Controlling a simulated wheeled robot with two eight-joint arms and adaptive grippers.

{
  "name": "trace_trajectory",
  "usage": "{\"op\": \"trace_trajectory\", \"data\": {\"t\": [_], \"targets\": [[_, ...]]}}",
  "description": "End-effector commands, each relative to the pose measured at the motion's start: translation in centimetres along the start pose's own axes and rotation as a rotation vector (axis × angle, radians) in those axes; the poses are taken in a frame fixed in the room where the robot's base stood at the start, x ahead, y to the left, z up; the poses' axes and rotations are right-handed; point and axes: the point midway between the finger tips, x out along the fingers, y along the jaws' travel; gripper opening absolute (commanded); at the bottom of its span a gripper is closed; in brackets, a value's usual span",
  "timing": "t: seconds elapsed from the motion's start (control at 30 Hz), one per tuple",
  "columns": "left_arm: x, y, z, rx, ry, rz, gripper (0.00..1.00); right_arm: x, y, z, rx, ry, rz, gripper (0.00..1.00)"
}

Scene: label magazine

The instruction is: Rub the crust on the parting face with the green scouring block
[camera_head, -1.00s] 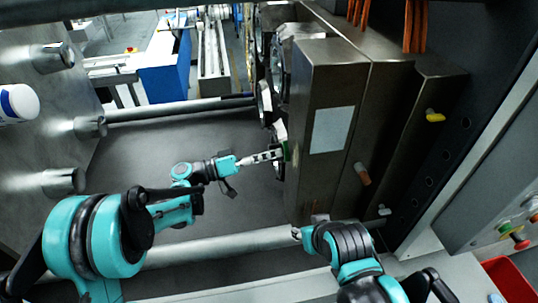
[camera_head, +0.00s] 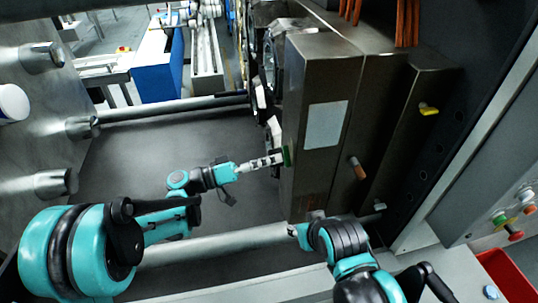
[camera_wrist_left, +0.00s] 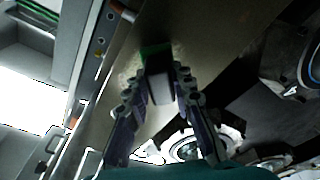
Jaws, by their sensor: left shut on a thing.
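The green scouring block (camera_head: 287,156) is at the left edge of the dark steel mould block (camera_head: 320,75), whose left side is seen nearly edge-on. My left gripper (camera_head: 274,160) is shut on the scouring block; in the left wrist view its fingers (camera_wrist_left: 163,85) grip a pale part below the green pad (camera_wrist_left: 156,50). The pad lies at the brownish metal face (camera_wrist_left: 205,25); I cannot tell whether it touches. Crust cannot be made out clearly. My right gripper (camera_head: 300,233) is by the mould block's lower edge, its jaws too small to judge.
Round tie bars (camera_head: 215,242) cross below and behind my left arm. A steel plate with stubby pins (camera_head: 50,182) stands at left. Orange hoses (camera_head: 408,22) hang above the mould block. A red bin (camera_head: 505,275) is at lower right. The space left of the mould is open.

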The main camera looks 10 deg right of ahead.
Motion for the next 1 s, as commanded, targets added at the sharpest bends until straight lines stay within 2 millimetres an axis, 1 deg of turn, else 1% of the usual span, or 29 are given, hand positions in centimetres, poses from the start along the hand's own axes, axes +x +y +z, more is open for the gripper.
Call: {"op": "trace_trajectory", "data": {"t": [0.17,0.5,0.6,0.9,1.0], "targets": [[0.0,0.4,0.4,0.000,0.000,0.000,0.00,0.1,0.0,0.0,0.000,0.000,0.000,0.40],[-0.1,2.5,2.5,0.000,0.000,0.001,0.00,0.3,0.0,0.2,0.000,0.000,0.000,0.40],[0.0,2.8,2.8,0.000,-0.001,0.001,0.00,0.3,0.0,0.2,0.000,0.000,0.000,0.40],[0.2,4.0,1.7,0.000,0.000,0.002,0.00,-0.6,0.0,-0.5,0.000,0.000,0.000,0.40],[0.2,3.9,1.6,0.000,0.000,0.002,0.00,-0.6,0.0,-0.4,0.000,0.000,0.000,0.40]]}}
